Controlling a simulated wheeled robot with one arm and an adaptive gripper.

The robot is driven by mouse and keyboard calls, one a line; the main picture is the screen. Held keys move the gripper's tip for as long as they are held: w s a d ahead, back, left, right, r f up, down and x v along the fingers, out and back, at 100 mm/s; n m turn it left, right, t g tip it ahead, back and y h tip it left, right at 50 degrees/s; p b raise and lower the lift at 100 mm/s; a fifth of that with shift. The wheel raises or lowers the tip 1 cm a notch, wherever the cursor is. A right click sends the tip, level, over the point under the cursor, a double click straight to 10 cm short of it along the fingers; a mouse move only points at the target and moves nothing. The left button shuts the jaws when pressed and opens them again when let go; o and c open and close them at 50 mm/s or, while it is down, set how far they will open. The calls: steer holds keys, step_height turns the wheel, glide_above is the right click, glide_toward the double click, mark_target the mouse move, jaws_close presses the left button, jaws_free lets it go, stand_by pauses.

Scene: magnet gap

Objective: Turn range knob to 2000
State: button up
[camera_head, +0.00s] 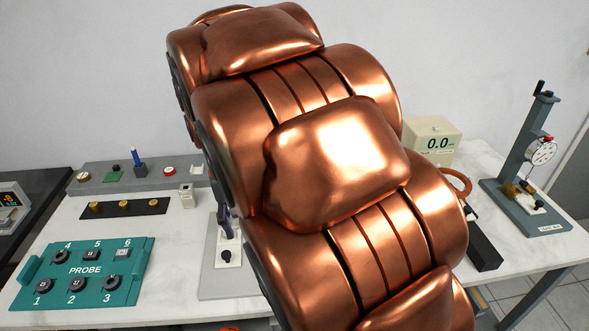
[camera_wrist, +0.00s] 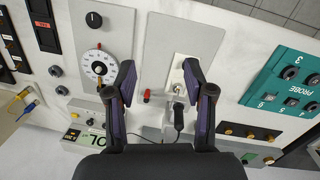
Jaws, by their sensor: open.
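No knob's label can be read as the range knob, and no 2000 mark is legible. In the wrist view, a round white dial (camera_wrist: 98,66) with marks around its rim and a red mark above it sits on a grey plate, left of my gripper. A black knob (camera_wrist: 94,20) is on the same plate. My gripper (camera_wrist: 159,80) is open and empty above a neighbouring grey plate with a small white switch-like part. In the head view, my copper arm hides the bench's middle; a dark finger edge (camera_head: 224,222) shows beside it.
A teal PROBE panel (camera_head: 83,271) with several jacks lies at left. A cream meter (camera_head: 433,142) reading 0.0 stands behind my arm. A dial-gauge stand (camera_head: 530,170) is at right. A red part (camera_wrist: 147,96) and a black-handled part (camera_wrist: 178,117) lie near my fingers.

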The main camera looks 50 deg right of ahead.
steer(key=w+d+m, duration=0.3)
steer(key=w+d, duration=0.5)
steer(key=d, duration=0.1)
steer(key=w+d+f+m, duration=0.1)
steer(key=w+d+f, duration=0.1)
steer(key=d, duration=0.6)
steer(key=w+d+f+m, duration=0.1)
steer(key=w+d+f, duration=0.2)
steer(key=d, duration=0.6)
steer(key=w+d+f+m+t, duration=0.1)
steer(key=w+d+f+m, duration=0.1)
steer(key=w+d, duration=0.3)
steer(key=shift+w+d+f, duration=0.15)
steer(key=shift+d+f, duration=0.05)
steer(key=shift+d, duration=0.4)
steer(key=shift+w+d+f, duration=0.1)
steer(key=shift+d+f, duration=0.1)
steer(key=shift+d, duration=0.45)
steer(key=shift+w+d+f, duration=0.15)
steer(key=shift+d+f, duration=0.05)
steer(key=shift+d, duration=0.4)
steer(key=shift+d+f, duration=0.1)
steer(key=shift+d, duration=0.15)
steer(key=shift+d+f, duration=0.1)
steer(key=shift+f, duration=0.25)
steer(key=shift+f+p, duration=0.75)
steer(key=shift+f, duration=2.9)
steer(key=shift+c, duration=0.2)
jaws_close()
